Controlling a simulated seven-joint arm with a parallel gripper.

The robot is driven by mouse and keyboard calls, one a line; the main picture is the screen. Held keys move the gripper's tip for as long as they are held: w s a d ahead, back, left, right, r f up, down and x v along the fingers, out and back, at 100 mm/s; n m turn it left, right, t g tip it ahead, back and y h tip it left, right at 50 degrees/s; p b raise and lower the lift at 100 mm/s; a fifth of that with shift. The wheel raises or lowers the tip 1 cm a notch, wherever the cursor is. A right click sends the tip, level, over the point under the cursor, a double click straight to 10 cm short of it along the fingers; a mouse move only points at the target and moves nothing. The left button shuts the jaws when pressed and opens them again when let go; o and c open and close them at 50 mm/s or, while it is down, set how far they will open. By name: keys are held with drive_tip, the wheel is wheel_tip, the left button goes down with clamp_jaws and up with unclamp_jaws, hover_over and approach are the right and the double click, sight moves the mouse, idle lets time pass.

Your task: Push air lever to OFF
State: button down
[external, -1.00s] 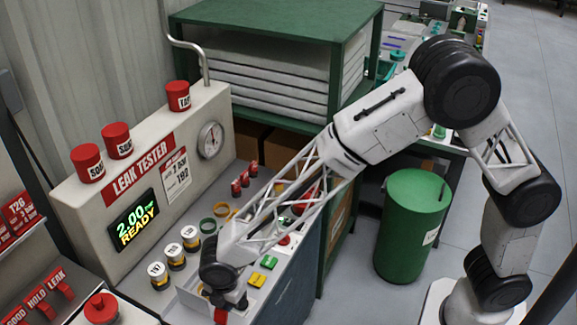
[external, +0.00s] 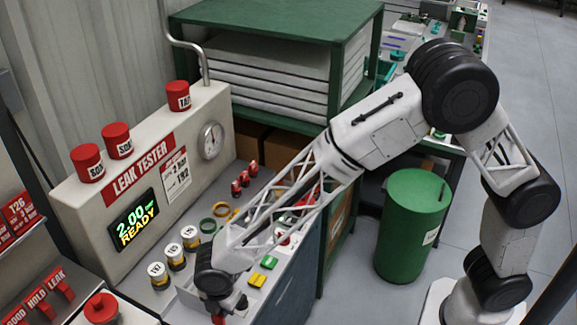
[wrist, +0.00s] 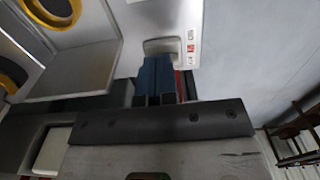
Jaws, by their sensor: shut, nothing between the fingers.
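My gripper (wrist: 160,68) shows in the wrist view as two blue fingers close together with nothing between them. Their tips are at a grey recessed slot (wrist: 162,46) in a pale panel with small red lettering beside it. A strip of red (wrist: 180,84) shows just right of the fingers; I cannot tell if it is the air lever or whether they touch. In the external view my wrist is low over the front of the leak tester bench, and a red piece (external: 218,319) shows under it at the bottom edge. The lever's setting is hidden.
The leak tester (external: 150,175) stands behind my wrist, its display reading 2.00 READY. White-topped cylinders (external: 174,250) and green and yellow blocks (external: 262,270) are close to my forearm. A green bin (external: 412,225) stands on the floor to the right.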

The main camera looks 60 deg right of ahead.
drive_tip(key=shift+a, duration=0.35)
idle(0.3)
drive_tip(key=shift+a, duration=0.35)
drive_tip(key=shift+d, duration=0.75)
drive_tip(key=shift+r, duration=0.1)
wheel_tip(320, 180, up, 8)
idle(1.4)
idle(0.5)
